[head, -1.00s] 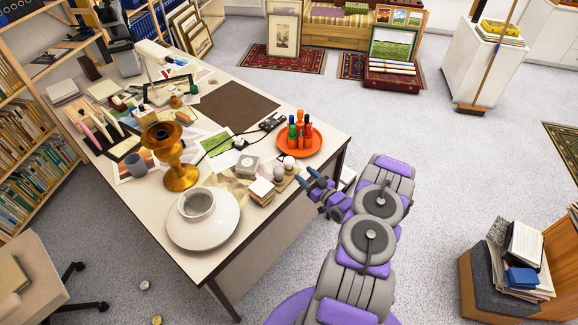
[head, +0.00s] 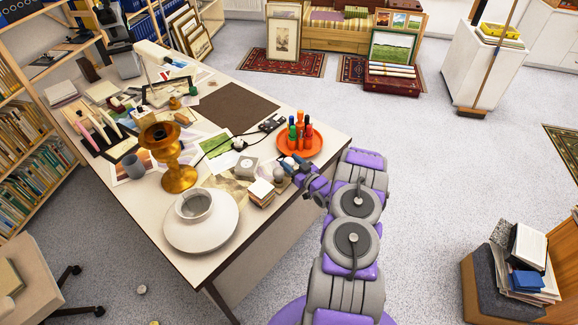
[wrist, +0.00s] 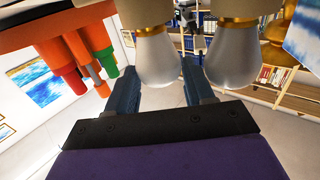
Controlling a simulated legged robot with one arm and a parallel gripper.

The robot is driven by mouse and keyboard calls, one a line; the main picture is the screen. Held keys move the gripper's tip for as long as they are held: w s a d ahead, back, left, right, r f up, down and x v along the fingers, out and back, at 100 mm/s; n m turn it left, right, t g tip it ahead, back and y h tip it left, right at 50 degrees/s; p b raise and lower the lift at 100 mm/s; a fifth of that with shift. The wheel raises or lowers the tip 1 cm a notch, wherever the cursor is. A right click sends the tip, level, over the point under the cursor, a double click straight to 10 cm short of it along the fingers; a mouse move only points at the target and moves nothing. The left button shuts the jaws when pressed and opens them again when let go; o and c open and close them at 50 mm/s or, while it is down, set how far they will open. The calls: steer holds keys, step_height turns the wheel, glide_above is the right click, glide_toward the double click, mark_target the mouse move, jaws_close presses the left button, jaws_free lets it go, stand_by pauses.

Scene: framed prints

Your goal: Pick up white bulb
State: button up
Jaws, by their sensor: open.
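Two white bulbs with gold collars stand on pale bases. In the wrist view, which looks upside down, one white bulb (wrist: 155,60) shows between my open fingers, and the second white bulb (wrist: 232,62) is just right of the right finger. My gripper (wrist: 157,68) shows no clear contact with either bulb. In the head view, my gripper (head: 294,163) is at the table's right edge, by the bulbs.
An orange tray (head: 313,152) with several coloured bottles stands just behind my gripper. A brass candlestick (head: 178,178) stands farther left.

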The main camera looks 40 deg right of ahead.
steer(key=shift+c, duration=0.5)
steer(key=c, duration=0.6)
